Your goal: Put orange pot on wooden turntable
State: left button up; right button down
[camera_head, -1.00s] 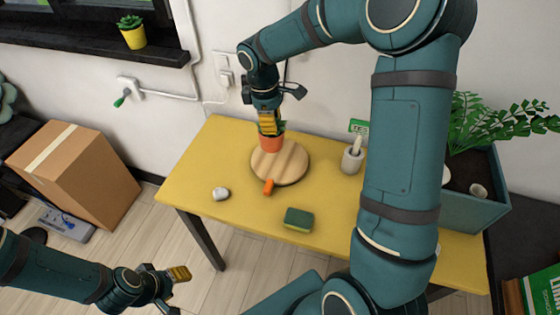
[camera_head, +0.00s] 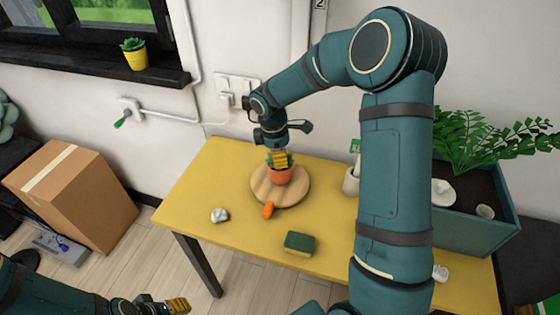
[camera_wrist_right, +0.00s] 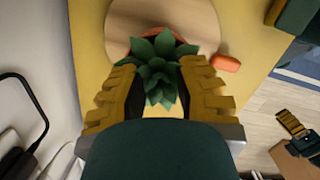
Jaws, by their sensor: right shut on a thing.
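The orange pot (camera_head: 279,176) holds a green succulent (camera_wrist_right: 160,68). It appears upright over the round wooden turntable (camera_head: 296,195), inside its outline. I cannot tell whether its base touches the wood. My right gripper (camera_head: 279,160) comes down from above and is shut on the pot. In the right wrist view its yellow fingers stand on both sides of the plant, with the orange rim (camera_wrist_right: 122,48) and turntable (camera_wrist_right: 195,20) beyond; the leaves hide most of the pot. My left gripper (camera_head: 177,305) is low at the left, away from the table; its jaw opening is unclear.
On the yellow table (camera_head: 195,185), an orange piece (camera_head: 268,210) lies at the turntable's front edge. A white lump (camera_head: 219,215) and a green sponge (camera_head: 299,243) lie nearer the front. A grey cup (camera_head: 351,181) stands right, partly behind my arm. A planter (camera_head: 470,235) is far right.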

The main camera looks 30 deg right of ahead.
jog(key=shift+f, duration=0.7)
jog(key=shift+r, duration=0.1)
jog(key=c, duration=0.8)
grip_release()
jog(key=shift+f, duration=0.2)
jog(key=r, duration=0.4)
jog(key=a+r+p, duration=0.1)
jog(key=r, duration=0.3)
jog(key=r+p, duration=0.1)
jog(key=r, duration=0.3)
jog(key=shift+w+a+r, duration=0.15)
jog(key=shift+w+a, duration=0.1)
jog(key=shift+w, duration=0.15)
